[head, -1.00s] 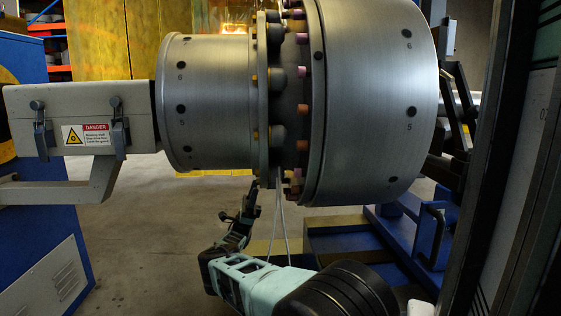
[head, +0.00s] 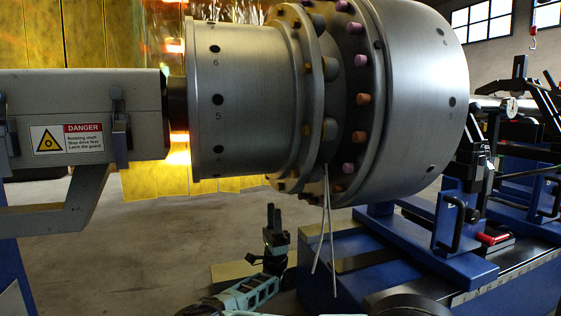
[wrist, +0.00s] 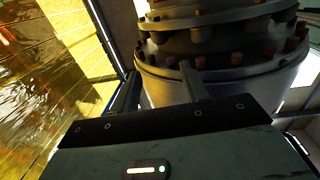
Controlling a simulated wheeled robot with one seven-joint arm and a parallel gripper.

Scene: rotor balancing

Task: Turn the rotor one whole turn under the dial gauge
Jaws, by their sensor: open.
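The rotor (head: 245,110) is a large grey steel body lying level. It has a narrower drum with numbers 6 and 5 at left, bolted flanges with orange and pink bolt ends, and a wider drum at right. In the wrist view the rotor (wrist: 225,88) fills the upper right, its bolted flanges beyond my fingers. My gripper (head: 272,222) is below the rotor in the head view, pointing up, apart from it. In the wrist view my gripper (wrist: 158,85) has its two dark fingers spread with nothing between them.
A grey shaft guard (head: 85,110) with a danger label (head: 68,139) is at left. Two thin pale strands (head: 327,240) hang under the flange. The blue machine bed (head: 400,250) stands below at right, with black brackets. Yellow curtains (head: 95,40) hang behind. Floor at lower left is clear.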

